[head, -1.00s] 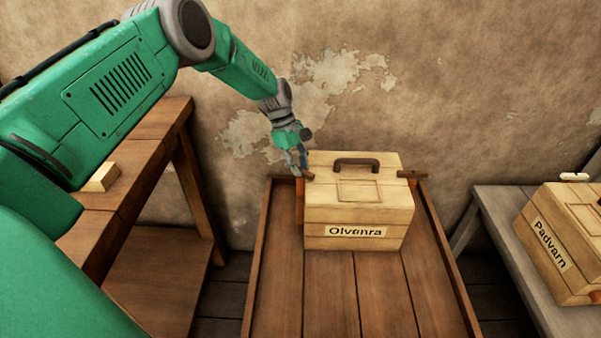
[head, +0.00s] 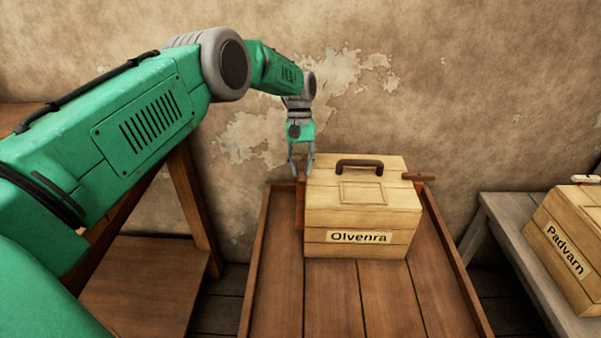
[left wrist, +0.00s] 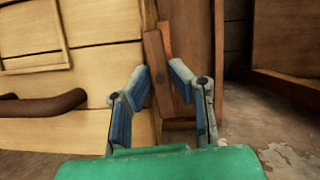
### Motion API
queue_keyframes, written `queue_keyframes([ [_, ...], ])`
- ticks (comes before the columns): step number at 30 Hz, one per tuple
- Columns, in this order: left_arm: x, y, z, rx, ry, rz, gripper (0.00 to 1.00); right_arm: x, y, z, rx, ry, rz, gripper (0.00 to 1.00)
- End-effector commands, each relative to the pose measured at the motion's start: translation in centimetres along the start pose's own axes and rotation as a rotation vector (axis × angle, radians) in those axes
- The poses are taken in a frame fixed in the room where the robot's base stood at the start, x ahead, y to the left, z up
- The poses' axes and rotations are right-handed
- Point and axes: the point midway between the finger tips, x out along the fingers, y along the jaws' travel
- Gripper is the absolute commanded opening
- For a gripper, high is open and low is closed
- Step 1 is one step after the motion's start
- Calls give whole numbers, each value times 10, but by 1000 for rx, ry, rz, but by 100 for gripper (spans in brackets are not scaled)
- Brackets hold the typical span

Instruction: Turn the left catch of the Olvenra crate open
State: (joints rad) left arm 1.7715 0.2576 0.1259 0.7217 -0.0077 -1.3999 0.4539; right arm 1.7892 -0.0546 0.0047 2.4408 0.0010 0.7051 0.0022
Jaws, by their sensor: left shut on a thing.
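The Olvenra crate (head: 342,215) is a pale wooden box with a dark handle (head: 359,166) on its lid, standing on a brown wooden tray table. My left gripper (head: 301,178) points down at the crate's upper left edge. In the left wrist view its fingers (left wrist: 160,73) are shut on the left catch (left wrist: 155,52), a small brown wooden bar with a dark pivot dot. An orange-brown strip lies behind the bar. In the head view the fingers mostly hide this catch. The right catch (head: 418,176) sticks out sideways from the crate. My right gripper is not in view.
A Padvarn crate (head: 565,240) stands on a grey bench at the right. A brown wooden stand (head: 150,270) is at the left, under my left arm. The tray table has raised side rims (head: 457,265). Its front boards are clear, and a plaster wall is behind.

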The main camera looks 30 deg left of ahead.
Motion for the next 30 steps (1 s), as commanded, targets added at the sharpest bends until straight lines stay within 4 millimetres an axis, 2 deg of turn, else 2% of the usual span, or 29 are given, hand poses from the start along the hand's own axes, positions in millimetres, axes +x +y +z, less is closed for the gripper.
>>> queue_keyframes([
  [9,2,4,0,95,1,-35,0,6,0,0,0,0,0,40],
  [24,3,6,2,109,-2,-39,0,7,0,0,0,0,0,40],
  [25,3,6,2,109,-1,-39,27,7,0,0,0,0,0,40],
  [26,3,6,2,108,-2,-39,36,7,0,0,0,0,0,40],
  [30,2,4,2,107,-1,-40,36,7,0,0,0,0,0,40],
])
